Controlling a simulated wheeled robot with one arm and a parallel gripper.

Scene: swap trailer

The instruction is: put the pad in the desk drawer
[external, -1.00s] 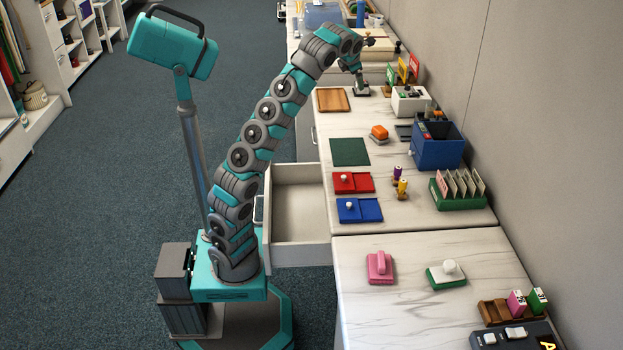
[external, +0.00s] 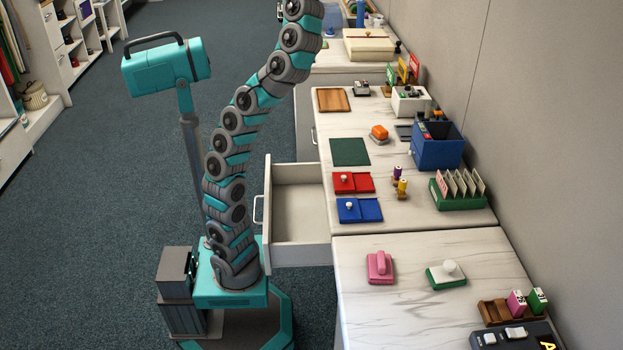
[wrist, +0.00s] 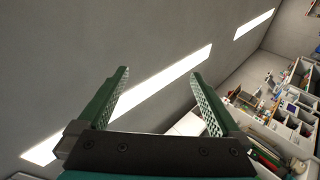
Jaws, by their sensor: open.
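The desk drawer (external: 297,253) is pulled out at the desk's left side, and the visible part of its inside is empty. Several pad-like things lie on the desk, and I cannot tell which is the pad: a red flat case with a white knob (external: 364,184), a similar blue case (external: 370,209) in front of it, and a flat dark green sheet (external: 349,151) behind. My gripper (wrist: 161,92) shows only in the wrist view, with two green fingers open and nothing between them. In the external view it is beyond the top edge.
A small grey-and-black object (external: 361,89) stands beside a wooden tray (external: 333,100). An orange-topped stamp (external: 379,133), blue box (external: 437,150) and green card rack (external: 459,201) are on the desk. A pink stamp (external: 379,268) and white-knobbed green stamp (external: 446,275) sit on the nearer surface.

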